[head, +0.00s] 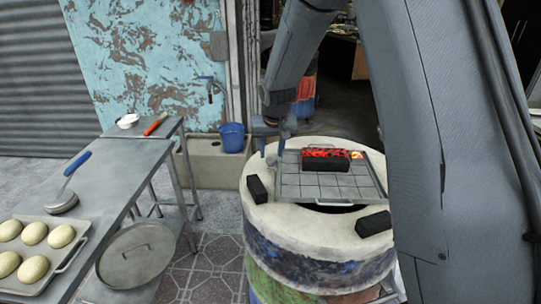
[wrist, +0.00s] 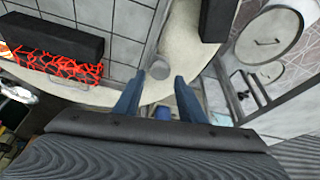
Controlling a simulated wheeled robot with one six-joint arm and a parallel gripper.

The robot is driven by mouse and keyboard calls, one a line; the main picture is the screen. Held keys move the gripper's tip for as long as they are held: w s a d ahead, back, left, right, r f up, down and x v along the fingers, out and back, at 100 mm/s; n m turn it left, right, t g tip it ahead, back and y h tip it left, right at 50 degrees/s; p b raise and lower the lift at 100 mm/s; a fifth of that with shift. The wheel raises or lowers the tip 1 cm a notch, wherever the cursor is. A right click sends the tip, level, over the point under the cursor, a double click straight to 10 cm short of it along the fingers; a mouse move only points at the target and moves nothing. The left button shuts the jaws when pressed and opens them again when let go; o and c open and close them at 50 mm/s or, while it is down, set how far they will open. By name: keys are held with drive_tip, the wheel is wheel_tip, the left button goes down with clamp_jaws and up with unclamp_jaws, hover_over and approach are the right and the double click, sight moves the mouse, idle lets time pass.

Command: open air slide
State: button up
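The barrel oven (head: 320,270) has a thick pale rim and a painted side with blue and green patches. My gripper (head: 272,150) is over the far left part of the rim, beside the grate (head: 320,186). In the wrist view the fingers of my gripper (wrist: 158,88) are apart, with nothing held between them. A small round grey knob (wrist: 157,68) shows just beyond the fingertips, at the inner edge of the rim (wrist: 180,45). I cannot tell whether this knob belongs to the air slide. No other part shows clearly as an air slide.
A black block with a glowing red side (head: 325,160) lies on the grate. Black blocks sit on the rim at left (head: 257,189) and front right (head: 373,224). A metal table (head: 120,170) with a dough tray (head: 75,255) stands left; a round lid (head: 137,255) leans there.

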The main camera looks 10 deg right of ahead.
drive_tip(key=shift+b+v, duration=0.35)
drive_tip(key=shift+v, duration=2.3)
